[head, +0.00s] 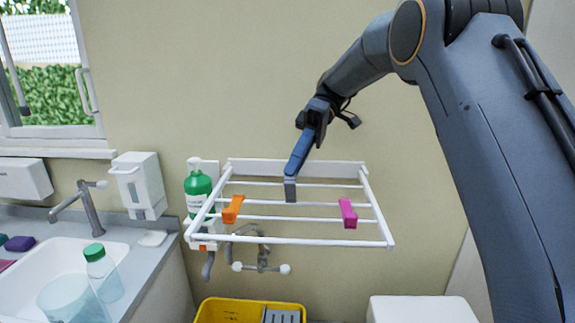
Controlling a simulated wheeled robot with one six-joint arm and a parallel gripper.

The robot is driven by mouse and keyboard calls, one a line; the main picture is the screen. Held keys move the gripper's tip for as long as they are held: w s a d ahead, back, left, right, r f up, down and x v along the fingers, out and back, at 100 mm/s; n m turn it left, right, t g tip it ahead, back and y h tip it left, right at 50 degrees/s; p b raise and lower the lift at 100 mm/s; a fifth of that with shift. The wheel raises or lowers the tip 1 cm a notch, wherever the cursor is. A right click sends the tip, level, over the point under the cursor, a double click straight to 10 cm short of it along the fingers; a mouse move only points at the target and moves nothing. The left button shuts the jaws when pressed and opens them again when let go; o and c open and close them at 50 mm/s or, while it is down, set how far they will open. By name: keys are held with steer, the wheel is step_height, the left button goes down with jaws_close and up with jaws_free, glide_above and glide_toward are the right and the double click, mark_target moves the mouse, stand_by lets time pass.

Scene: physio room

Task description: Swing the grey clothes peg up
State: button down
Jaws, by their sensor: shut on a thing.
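The grey clothes peg (290,191) is on the white wall rack (385,225), at a bar in the middle of its width. It hangs below my gripper's fingertips and looks roughly upright. My gripper (293,173) points down at the rack from above and is shut on the peg's upper end. The fingers hide that end. I cannot tell exactly how the peg meets the bar.
An orange peg (233,208) and a pink peg (348,213) sit on the rack either side. A green bottle (198,188) stands close to its left end. Below are pipe taps (262,257) and a yellow crate (215,312). Air above the rack's right side is free.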

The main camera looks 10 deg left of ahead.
steer(key=shift+w+g, duration=0.2)
steer(key=shift+g, duration=0.1)
steer(key=c, duration=1.7)
jaws_free()
steer(key=shift+c, duration=0.2)
steer(key=shift+s, duration=0.1)
